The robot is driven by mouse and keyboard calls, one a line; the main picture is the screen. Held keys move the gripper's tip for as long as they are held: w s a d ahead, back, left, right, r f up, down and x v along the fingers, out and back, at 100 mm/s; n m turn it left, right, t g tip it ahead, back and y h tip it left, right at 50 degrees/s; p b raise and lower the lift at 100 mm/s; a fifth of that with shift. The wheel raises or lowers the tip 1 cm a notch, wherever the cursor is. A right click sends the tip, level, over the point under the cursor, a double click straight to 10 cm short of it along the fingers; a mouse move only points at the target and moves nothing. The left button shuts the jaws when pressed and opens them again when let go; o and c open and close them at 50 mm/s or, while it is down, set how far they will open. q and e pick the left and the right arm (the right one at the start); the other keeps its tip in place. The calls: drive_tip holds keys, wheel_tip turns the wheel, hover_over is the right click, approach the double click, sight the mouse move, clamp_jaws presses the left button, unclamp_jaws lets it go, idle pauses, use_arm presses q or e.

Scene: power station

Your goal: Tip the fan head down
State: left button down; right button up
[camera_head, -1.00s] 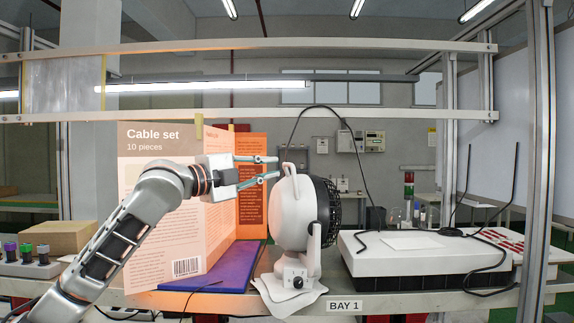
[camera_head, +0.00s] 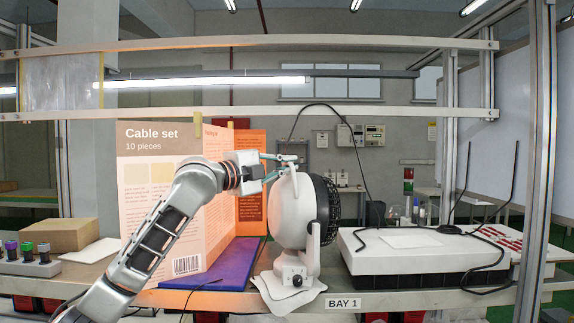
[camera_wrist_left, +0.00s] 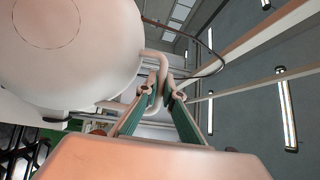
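The white fan (camera_head: 293,212) stands on its base at the middle of the bench. Its round head is about upright, with the dark grille (camera_head: 327,212) facing right and the smooth white back facing left. A thin handle loop (camera_head: 290,175) rises at the top of the head's back. My left gripper (camera_head: 287,164) is at this loop, its fingers drawn in on either side. In the left wrist view the loop (camera_wrist_left: 163,68) passes between the teal fingers (camera_wrist_left: 162,92), which look shut on it; exact contact is hard to see. My right gripper is out of view.
A tall Cable set box (camera_head: 160,220) stands behind my left arm, by a purple mat (camera_head: 235,262). A white flat device (camera_head: 420,255) with cables and dark upright rods lies right of the fan. A frame rail (camera_head: 250,115) crosses above.

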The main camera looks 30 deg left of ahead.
use_arm(q)
drive_tip(key=shift+w+d+r, duration=0.1)
drive_tip(key=shift+w+d+r+m+g, duration=0.3)
drive_tip(key=shift+w+d+m+g, duration=0.1)
drive_tip(key=shift+w+d+g, duration=0.15)
drive_tip(key=shift+w+d+r+g+y, duration=0.15)
drive_tip(key=shift+w+d+g+y, duration=0.3)
drive_tip(key=shift+d+g, duration=0.15)
drive_tip(key=shift+w+d+m, duration=0.3)
drive_tip(key=shift+w, duration=0.05)
drive_tip(key=shift+w+d+f, duration=0.2)
drive_tip(key=shift+w+d, duration=0.35)
drive_tip(key=shift+d, duration=0.05)
drive_tip(key=shift+w+d+f, duration=0.15)
drive_tip(key=shift+w+d, duration=0.4)
drive_tip(key=shift+d, duration=0.05)
drive_tip(key=c, duration=2.4)
unclamp_jaws()
drive_tip(key=shift+w, duration=0.1)
drive_tip(key=shift+c, duration=0.2)
